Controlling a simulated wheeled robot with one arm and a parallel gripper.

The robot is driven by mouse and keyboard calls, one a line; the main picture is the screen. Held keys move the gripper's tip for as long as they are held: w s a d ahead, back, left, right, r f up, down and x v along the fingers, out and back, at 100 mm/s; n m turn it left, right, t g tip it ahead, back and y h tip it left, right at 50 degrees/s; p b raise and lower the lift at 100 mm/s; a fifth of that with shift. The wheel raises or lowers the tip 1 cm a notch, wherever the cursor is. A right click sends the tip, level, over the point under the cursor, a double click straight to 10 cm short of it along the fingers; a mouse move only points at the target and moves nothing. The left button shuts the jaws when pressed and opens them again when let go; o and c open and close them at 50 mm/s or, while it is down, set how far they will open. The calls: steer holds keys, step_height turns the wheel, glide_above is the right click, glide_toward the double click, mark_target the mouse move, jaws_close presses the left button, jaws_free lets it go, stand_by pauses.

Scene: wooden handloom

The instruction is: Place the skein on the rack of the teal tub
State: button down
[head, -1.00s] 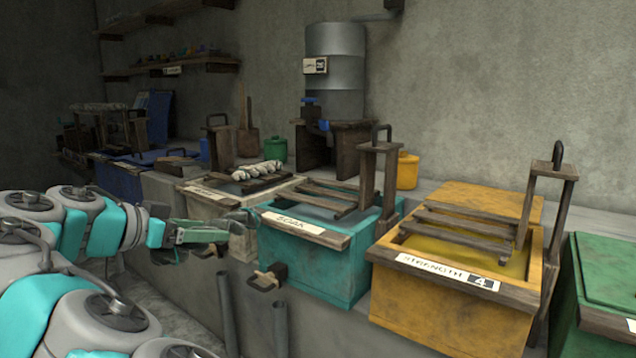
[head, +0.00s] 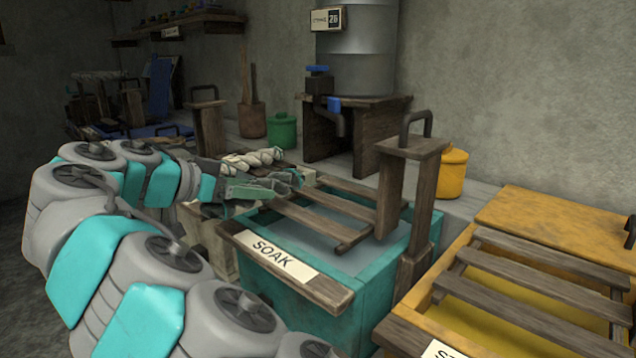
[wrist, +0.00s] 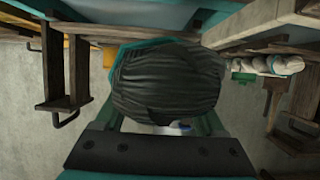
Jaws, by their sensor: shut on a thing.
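The teal tub (head: 375,290), labelled SOAK, stands in the middle of the head view with a slatted wooden rack (head: 310,221) over pale liquid. No skein shows on its slats. My gripper (head: 290,180) is at the tub's far left corner, beside the rack's left end. In the wrist view, it is shut on a dark grey, stranded bundle, the skein (wrist: 168,85), which fills the space between the fingers. The held skein is hard to make out in the head view. A white twisted skein (head: 252,159) lies beyond my gripper; it also shows in the wrist view (wrist: 278,64).
An upright wooden post with a handle (head: 410,180) rises at the teal tub's right side. The yellow tub (head: 530,215) with its own rack stands to the right. A metal tank (head: 357,45), green pot (head: 282,132) and yellow pot (head: 452,175) stand behind.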

steer(key=p, duration=0.2)
glide_above(311, 195)
steer(key=s+a, duration=0.1)
steer(key=s, duration=0.1)
steer(key=shift+w+d+f, duration=0.1)
steer(key=shift+w+d, duration=0.2)
steer(key=shift+w, duration=0.2)
steer(key=shift+w+d+f, duration=0.1)
steer(key=shift+w+d, duration=0.15)
steer(key=shift+w, duration=0.25)
step_height(311, 195, down, 2)
steer(key=shift+s+f, duration=0.1)
steer(key=shift+f, duration=0.1)
steer(key=shift+a+f, duration=0.1)
steer(key=shift+f, duration=0.2)
steer(key=shift+f, duration=0.15)
jaws_free()
